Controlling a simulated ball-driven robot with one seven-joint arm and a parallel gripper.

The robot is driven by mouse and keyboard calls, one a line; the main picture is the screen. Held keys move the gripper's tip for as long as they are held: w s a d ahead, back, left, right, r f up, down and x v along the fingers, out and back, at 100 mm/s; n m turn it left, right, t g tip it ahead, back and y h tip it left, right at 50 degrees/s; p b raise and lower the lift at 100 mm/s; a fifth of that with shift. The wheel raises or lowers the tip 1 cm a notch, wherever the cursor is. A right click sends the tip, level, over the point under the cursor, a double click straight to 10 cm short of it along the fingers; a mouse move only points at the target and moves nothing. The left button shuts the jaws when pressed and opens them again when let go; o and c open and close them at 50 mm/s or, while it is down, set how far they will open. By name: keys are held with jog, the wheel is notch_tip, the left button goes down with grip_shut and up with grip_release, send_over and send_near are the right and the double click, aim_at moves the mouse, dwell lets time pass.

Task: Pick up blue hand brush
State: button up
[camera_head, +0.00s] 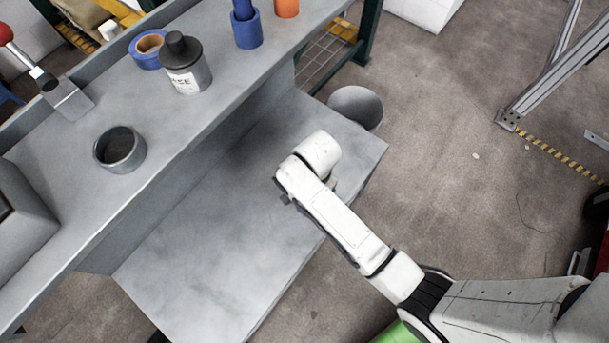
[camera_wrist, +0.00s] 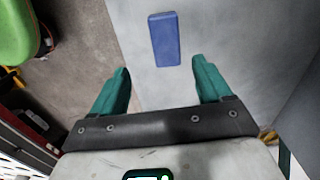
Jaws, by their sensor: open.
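In the wrist view, the blue hand brush (camera_wrist: 164,40) shows as a plain blue rectangular block lying on the grey lower surface (camera_wrist: 215,30). My gripper (camera_wrist: 160,64) is open and empty, with its two teal fingers spread wide. The brush is ahead of the fingertips, roughly in line with the gap between them and apart from both fingers. In the head view, my white arm reaches over the grey lower shelf (camera_head: 205,245). The brush and the fingers cannot be made out there; the arm's end covers that area.
The raised shelf (camera_head: 60,190) on the left holds a dark metal cup (camera_head: 120,150), a bottle (camera_head: 190,72), a blue roll (camera_head: 143,59), a blue container (camera_head: 248,31) and a scraper (camera_head: 69,99). A grey bin (camera_head: 357,107) stands beyond the lower shelf. Open floor lies right.

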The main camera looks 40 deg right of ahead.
jog(key=shift+w+a+f, duration=0.1)
jog(key=shift+w+f, duration=0.05)
jog(key=shift+w, duration=0.15)
notch_tip(320, 180, down, 10)
jog(key=b, duration=0.3)
jog(key=shift+w+a+f, duration=0.15)
jog(key=shift+f, duration=0.05)
jog(key=c, duration=1.1)
